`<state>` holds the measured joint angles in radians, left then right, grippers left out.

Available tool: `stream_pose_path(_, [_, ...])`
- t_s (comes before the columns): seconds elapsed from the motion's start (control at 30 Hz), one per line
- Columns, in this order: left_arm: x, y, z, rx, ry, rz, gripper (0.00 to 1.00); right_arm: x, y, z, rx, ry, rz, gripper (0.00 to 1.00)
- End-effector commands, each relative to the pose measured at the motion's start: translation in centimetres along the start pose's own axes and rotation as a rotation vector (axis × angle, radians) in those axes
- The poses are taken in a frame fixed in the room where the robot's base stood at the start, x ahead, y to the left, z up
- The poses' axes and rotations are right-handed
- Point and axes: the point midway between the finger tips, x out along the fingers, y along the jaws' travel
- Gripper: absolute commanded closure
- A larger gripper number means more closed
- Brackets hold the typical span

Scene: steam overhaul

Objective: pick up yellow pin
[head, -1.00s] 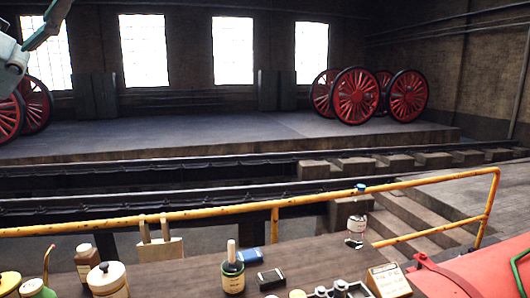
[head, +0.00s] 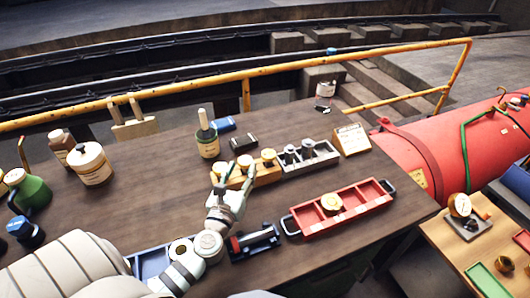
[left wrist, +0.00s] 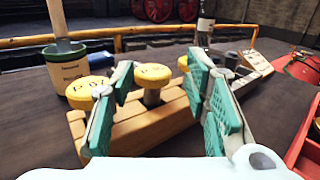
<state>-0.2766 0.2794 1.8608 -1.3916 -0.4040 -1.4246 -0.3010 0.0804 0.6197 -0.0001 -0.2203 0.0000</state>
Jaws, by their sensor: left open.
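Several yellow-topped pins stand in a wooden block (head: 266,176) on the workbench; in the left wrist view the block (left wrist: 150,130) lies just ahead. The left pin (left wrist: 90,90) and the middle pin (left wrist: 152,75) have dark lettering on their round tops. A third yellow pin (left wrist: 184,63) is partly hidden behind a finger. My left gripper (head: 229,180) is open at the near left end of the block. In the left wrist view its teal-padded fingers (left wrist: 158,88) are spread, with the middle pin between them in the picture. Contact cannot be told. My right gripper is out of view.
A green tin with a brush (head: 207,140) stands behind the block. A grey holder (head: 310,156) adjoins its right end. A red tray (head: 345,207) lies to the right.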

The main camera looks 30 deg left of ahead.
Motion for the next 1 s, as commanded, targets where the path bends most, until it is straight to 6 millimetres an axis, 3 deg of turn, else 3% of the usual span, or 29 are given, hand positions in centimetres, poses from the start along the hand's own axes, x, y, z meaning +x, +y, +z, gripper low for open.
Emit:
stream_pose_path(0.07, [-1.1,0.6,-1.2,0.047,0.027,0.043,0.57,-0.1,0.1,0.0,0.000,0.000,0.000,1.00])
stream_pose_path(0.13, [-0.8,0.8,-1.7,0.067,0.036,0.059,0.57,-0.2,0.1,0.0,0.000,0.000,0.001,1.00])
stream_pose_path(0.27, [0.7,0.9,-1.7,0.069,0.035,0.058,0.57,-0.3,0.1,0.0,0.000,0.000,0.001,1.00])
stream_pose_path(0.5, [5.4,1.0,-2.0,0.068,0.036,0.053,0.57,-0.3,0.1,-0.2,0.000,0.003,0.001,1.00])
stream_pose_path(0.73, [5.8,1.0,-2.0,0.067,0.037,0.053,0.57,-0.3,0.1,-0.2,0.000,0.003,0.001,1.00])
stream_pose_path(1.0, [5.8,1.0,-2.0,0.066,0.036,0.053,0.99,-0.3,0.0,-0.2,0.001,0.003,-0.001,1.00])
